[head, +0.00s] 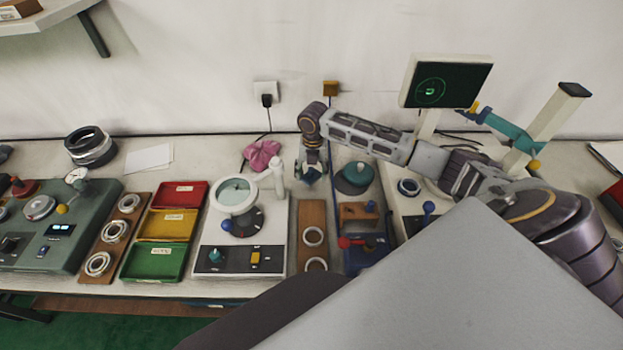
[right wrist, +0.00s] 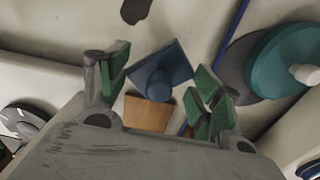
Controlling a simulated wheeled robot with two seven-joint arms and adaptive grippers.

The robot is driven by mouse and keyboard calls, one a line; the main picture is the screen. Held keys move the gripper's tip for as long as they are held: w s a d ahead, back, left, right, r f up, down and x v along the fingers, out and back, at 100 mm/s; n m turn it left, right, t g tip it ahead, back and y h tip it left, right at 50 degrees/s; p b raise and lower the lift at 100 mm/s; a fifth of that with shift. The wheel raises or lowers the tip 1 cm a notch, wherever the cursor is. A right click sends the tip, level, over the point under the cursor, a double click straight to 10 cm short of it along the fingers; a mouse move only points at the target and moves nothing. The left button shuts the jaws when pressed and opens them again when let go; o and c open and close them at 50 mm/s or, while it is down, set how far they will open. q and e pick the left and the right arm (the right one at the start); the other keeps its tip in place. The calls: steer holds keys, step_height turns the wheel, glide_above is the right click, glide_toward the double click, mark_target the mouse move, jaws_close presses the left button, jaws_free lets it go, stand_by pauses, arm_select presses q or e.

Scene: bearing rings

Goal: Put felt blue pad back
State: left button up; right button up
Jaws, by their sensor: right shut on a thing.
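The felt blue pad shows in the right wrist view (right wrist: 172,62) as a dark blue square block with a round knob on the near side. It sits between the green-padded fingers of my right gripper (right wrist: 160,88), which is shut on it. In the head view, my right gripper (head: 311,170) points down above the back end of a wooden ring board (head: 312,212), and a bit of the blue pad (head: 311,179) shows under the fingers. How far the pad is above the surface is hard to tell. My left gripper is not in view.
A teal round-topped thing (head: 355,175) stands close on the right. A white device with a round dial (head: 234,193) and a white bottle-like post (head: 278,180) stand on the left. A pink cloth (head: 262,155) lies behind. Coloured trays (head: 152,263) are further left.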

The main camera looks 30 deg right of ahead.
mark_target(311, 179)
steer(key=shift+f, duration=1.75)
steer(key=shift+f, duration=0.15)
steer(key=o, duration=0.9)
step_height(311, 179, up, 12)
steer(key=shift+s+d+r, duration=0.1)
steer(key=shift+d+r, duration=0.05)
